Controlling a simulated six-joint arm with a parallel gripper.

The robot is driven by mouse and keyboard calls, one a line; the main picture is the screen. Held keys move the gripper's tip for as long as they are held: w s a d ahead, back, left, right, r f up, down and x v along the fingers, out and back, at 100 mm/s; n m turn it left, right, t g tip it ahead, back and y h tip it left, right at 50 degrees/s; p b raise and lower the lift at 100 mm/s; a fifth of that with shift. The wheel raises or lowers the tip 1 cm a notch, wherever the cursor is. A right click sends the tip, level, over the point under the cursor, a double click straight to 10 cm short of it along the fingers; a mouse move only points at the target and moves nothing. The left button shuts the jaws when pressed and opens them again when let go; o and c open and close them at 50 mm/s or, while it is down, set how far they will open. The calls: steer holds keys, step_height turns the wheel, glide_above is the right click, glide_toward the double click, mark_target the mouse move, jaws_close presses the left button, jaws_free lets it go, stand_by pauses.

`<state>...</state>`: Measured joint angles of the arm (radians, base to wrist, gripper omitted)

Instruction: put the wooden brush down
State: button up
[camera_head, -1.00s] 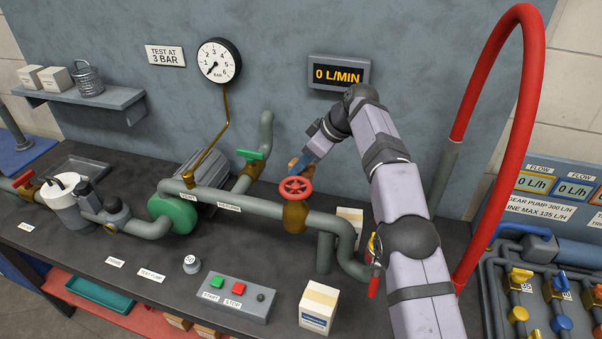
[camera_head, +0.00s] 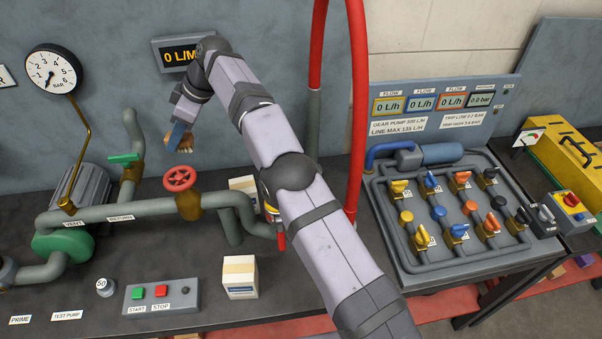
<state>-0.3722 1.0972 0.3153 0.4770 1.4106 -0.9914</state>
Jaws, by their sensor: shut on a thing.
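My gripper (camera_head: 180,138) is seen small and from behind, beyond the red valve wheel and near the grey back panel. It is shut on the wooden brush (camera_head: 187,146), which shows only as a small tan-brown piece at the blue fingers. The rest of the brush is hidden or too small to make out. The dark bench top (camera_head: 200,290) spreads below.
The red valve wheel (camera_head: 180,178) and grey pipes (camera_head: 130,210) stand in front of my gripper. A white-and-tan box (camera_head: 240,277) and the start/stop box (camera_head: 161,295) sit at the bench front. A red hose (camera_head: 357,110) rises right of my arm. A valve board (camera_head: 450,220) lies further right.

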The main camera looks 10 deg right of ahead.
steer(key=w+d+f+m+t+b, duration=0.1)
steer(key=w+d+f+b, duration=0.15)
steer(key=d, duration=0.45)
steer(key=w+d+f+m+b, duration=0.1)
steer(key=d+f, duration=0.2)
steer(key=d, duration=0.4)
steer(key=w+d+f+m+t+b, duration=0.1)
steer(key=w+d+f, duration=0.15)
steer(key=d, duration=0.45)
steer(key=s+d+f+m+h+b, duration=0.1)
steer(key=s+d+f, duration=0.15)
steer(key=d, duration=0.45)
steer(key=s+d+f+m+t+b, duration=0.15)
steer(key=d+f, duration=0.25)
steer(key=d, duration=0.4)
steer(key=s+d+f+m+h+b, duration=0.1)
steer(key=s+d+f+b, duration=0.15)
steer(key=d, duration=0.45)
steer(key=shift+w+f+p, duration=0.2)
steer(key=shift+f+p, duration=1.5)
steer(key=shift+f, duration=3.5)
steer(key=shift+f+b, duration=0.2)
steer(key=shift+b, duration=0.15)
steer(key=o, duration=1)
steer(key=shift+o, duration=0.2)
